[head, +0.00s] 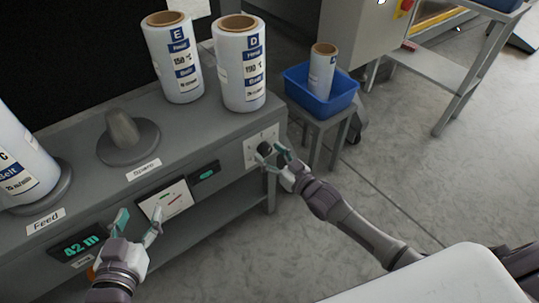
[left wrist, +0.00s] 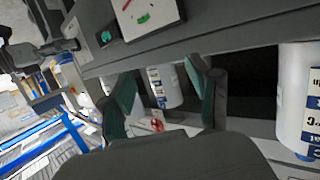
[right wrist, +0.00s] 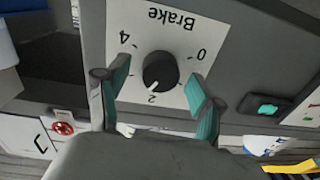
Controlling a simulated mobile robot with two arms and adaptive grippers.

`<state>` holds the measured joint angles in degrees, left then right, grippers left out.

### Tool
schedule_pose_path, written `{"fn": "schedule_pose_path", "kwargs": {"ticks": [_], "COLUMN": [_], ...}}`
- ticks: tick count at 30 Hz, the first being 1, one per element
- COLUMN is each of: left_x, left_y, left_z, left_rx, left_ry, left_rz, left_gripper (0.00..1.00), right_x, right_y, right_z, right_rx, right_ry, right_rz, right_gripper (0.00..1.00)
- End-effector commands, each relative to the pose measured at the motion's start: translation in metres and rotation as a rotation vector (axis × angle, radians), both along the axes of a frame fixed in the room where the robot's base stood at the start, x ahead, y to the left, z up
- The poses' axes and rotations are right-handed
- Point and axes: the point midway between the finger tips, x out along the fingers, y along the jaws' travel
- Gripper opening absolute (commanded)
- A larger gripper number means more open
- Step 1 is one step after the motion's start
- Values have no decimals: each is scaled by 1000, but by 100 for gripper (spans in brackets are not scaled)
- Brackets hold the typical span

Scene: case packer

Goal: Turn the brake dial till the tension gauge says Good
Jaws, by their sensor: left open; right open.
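The black brake dial (right wrist: 160,70) sits on a white plate (right wrist: 205,45) marked "Brake" with numbers 0, 2 and 4. Its white pointer is at about 2. The dial also shows in the head view (head: 264,149). My right gripper (right wrist: 157,80) is open, its fingers either side of the dial with visible gaps. The tension gauge seems to be the white panel (head: 174,201) with red and green marks; its needle reading is too small to tell. It is partly cut off in the left wrist view (left wrist: 146,14). My left gripper (head: 137,226) is open and empty in front of the bench, near the gauge.
The grey bench (head: 85,150) bears film rolls (head: 240,65) and an empty spindle (head: 124,135) with a round base. A "42 m" display (head: 77,244) is at left. A blue bin (head: 340,101) stands behind the right arm.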

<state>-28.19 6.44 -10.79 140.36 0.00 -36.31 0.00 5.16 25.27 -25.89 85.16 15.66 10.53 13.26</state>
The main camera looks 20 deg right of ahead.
Motion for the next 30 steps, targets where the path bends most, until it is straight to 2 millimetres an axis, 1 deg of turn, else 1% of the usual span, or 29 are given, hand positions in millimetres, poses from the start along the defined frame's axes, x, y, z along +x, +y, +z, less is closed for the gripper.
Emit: {"fn": "schedule_pose_path", "kwargs": {"ticks": [4,11,12,20,21,22,26,30], "left_x": [2,2,2,2,2,2,2,-10], "left_y": [-2,-2,-2,-1,-1,-1,-1,5], "left_z": [5,6,6,6,6,6,5,-17], "left_rx": [-9,-9,-8,-8,-8,-8,-5,28], "left_ry": [-32,-34,-34,-33,-33,-33,-22,119], "left_rz": [-2,-2,-2,-2,-2,-1,-1,7], "left_gripper": [62,62,62,62,62,62,62,62], "right_x": [5,5,5,4,4,5,5,5], "right_y": [2,2,2,2,2,2,2,2], "right_z": [0,0,0,0,0,0,1,3], "right_rx": [0,1,1,0,0,0,-9,-68], "right_ry": [0,0,0,0,0,0,-4,-24], "right_rz": [0,0,0,0,0,0,0,-1], "right_gripper": [67,67,60,17,10,7,7,7]}}
